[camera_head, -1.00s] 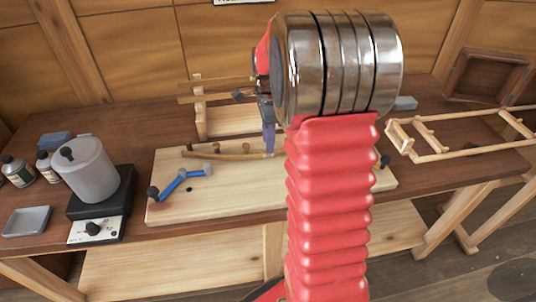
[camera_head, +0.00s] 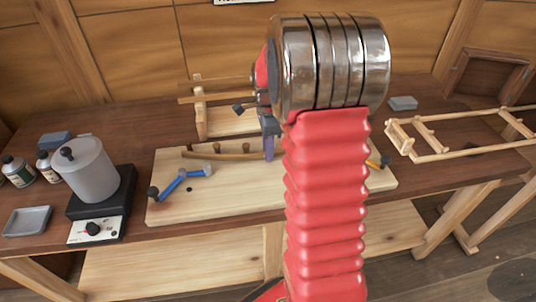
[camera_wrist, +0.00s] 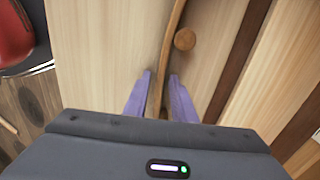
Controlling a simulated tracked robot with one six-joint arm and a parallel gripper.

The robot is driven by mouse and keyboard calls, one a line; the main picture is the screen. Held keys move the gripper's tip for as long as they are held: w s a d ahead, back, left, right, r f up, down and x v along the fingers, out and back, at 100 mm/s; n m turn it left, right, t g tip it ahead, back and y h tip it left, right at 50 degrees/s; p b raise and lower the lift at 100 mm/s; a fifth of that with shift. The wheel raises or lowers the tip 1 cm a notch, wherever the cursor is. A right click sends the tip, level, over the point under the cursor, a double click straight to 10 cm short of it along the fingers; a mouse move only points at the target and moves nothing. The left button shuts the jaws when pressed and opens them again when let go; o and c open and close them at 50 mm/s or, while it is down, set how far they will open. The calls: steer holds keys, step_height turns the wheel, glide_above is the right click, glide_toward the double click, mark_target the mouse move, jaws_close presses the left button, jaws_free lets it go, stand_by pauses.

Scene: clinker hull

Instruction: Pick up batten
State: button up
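A curved brown wooden strip, which looks like the batten (camera_head: 230,156), lies on the pale board (camera_head: 225,190) on the workbench. My gripper (camera_head: 268,150) is at the right part of this strip, and my arm hides what lies beyond. In the wrist view the strip (camera_wrist: 171,45) runs down between the two purple fingers of my gripper (camera_wrist: 160,78). The fingers stand apart, one on each side of the strip, with small gaps visible. A round wooden peg (camera_wrist: 185,39) stands just right of the strip.
Blue-handled tools (camera_head: 180,182) lie on the board's left. A grey pot (camera_head: 90,170) stands on a hotplate at the left. A rack (camera_head: 200,115) with thin rods stands behind the board. A wooden ladder-like frame (camera_head: 450,155) lies at the right.

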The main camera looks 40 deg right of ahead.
jaws_close()
steer(key=shift+r, duration=0.1)
stand_by(0.3)
step_height(320, 180, up, 12)
steer(key=s+a, duration=0.4)
steer(key=s, duration=0.4)
steer(key=s+a, duration=0.3)
steer(key=s, duration=0.5)
steer(key=shift+s+a, duration=0.15)
steer(key=shift+a, duration=0.25)
stand_by(0.5)
